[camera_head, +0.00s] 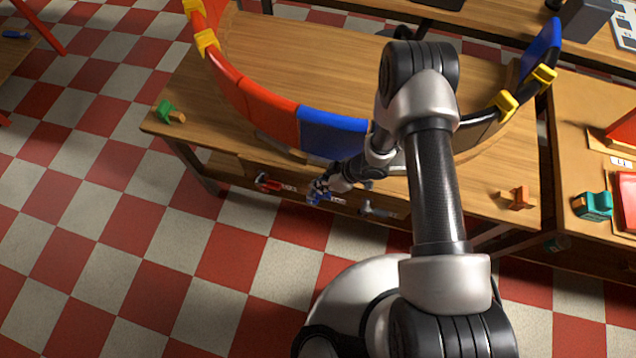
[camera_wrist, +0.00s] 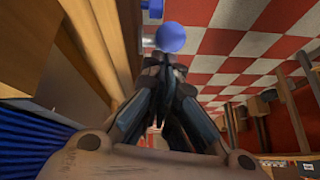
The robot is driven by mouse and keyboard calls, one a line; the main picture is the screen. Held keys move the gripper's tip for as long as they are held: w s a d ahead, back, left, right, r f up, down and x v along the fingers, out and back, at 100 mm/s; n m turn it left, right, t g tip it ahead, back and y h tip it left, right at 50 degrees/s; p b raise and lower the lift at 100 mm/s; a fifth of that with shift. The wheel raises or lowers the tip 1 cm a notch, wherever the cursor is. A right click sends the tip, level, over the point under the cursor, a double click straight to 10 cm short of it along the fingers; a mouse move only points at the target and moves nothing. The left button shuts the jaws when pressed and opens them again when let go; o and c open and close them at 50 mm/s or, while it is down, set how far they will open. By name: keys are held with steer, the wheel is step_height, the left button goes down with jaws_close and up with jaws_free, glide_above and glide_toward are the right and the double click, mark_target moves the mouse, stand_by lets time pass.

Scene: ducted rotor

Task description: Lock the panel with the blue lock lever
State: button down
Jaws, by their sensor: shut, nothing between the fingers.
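The blue lock lever (camera_head: 322,198) is on the front face of the wooden table, below the ring. In the wrist view its round blue knob (camera_wrist: 170,38) shows just beyond my fingertips. My gripper (camera_head: 318,186) is at the lever, with its fingers (camera_wrist: 170,66) together and nothing held. I cannot tell whether the fingertips touch the knob. A blue panel (camera_head: 330,133) is set in the ring above the lever, partly hidden by my arm. A blue ribbed surface (camera_wrist: 28,146) shows at the lower left of the wrist view.
A red lever (camera_head: 268,184) is left of the blue one, and a grey lever (camera_head: 376,210) is right. The orange ring section (camera_head: 245,92) and yellow clips (camera_head: 207,41) stand above the table (camera_head: 190,95). Green (camera_head: 166,110) and orange (camera_head: 519,197) pieces sit at its corners. Checkered floor in front is clear.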

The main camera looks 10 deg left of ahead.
steer(key=shift+s+d+f+b, duration=0.1)
steer(key=shift+d+f+b, duration=0.1)
steer(key=shift+d+f, duration=0.4)
steer(key=shift+d+f+b, duration=0.15)
steer(key=shift+d+f, duration=0.1)
steer(key=shift+d, duration=0.5)
steer(key=shift+s+d+f+b, duration=0.1)
steer(key=shift+d+f+b, duration=0.5)
steer(key=shift+d+f, duration=0.3)
steer(key=shift+s+d+f, duration=0.1)
steer(key=shift+s+f, duration=0.05)
steer(key=shift+f, duration=0.05)
step_height(320, 180, up, 5)
steer(key=p, duration=0.4)
steer(key=d+r+p, duration=0.1)
steer(key=d+r, duration=0.1)
steer(key=d, duration=0.7)
steer(key=d+r+p, duration=0.1)
steer(key=d+r, duration=0.1)
steer(key=d, duration=0.8)
steer(key=shift+w, duration=0.3)
